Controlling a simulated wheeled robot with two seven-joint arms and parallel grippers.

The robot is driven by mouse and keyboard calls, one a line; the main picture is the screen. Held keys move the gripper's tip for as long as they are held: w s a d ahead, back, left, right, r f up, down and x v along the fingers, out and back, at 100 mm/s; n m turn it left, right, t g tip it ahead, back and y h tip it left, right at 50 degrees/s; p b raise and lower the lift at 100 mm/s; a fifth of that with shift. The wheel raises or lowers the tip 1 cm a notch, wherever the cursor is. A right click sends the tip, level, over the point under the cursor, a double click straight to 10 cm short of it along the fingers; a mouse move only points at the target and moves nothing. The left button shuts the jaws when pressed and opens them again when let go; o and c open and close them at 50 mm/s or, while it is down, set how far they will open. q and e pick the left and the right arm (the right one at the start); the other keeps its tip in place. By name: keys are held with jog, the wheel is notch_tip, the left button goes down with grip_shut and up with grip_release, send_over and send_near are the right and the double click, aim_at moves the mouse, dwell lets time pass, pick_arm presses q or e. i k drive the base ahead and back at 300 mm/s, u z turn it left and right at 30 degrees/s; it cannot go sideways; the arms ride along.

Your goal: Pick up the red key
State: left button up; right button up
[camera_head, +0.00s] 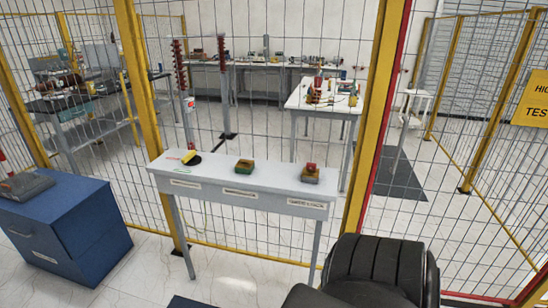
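A narrow grey table (225,183) stands ahead, against the wire fence. At its right end is a small box with a red top (310,172). In its middle is a green and yellow box with some red on top (245,167). At its left lies a yellow and black item (191,158) with a small red piece (188,154) beside or on it. The red key is too small to tell apart from these red parts. Neither gripper is in view.
A blue cabinet (70,235) with a dark grey object (25,184) on top stands at the left. Yellow fence posts (140,70) and mesh rise behind the narrow table.

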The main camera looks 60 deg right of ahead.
aim_at(311, 167)
jog(key=z, duration=0.15)
jog(key=i, duration=0.8)
jog(key=z, duration=1)
jog(key=i, duration=0.7)
jog(key=z, duration=0.7)
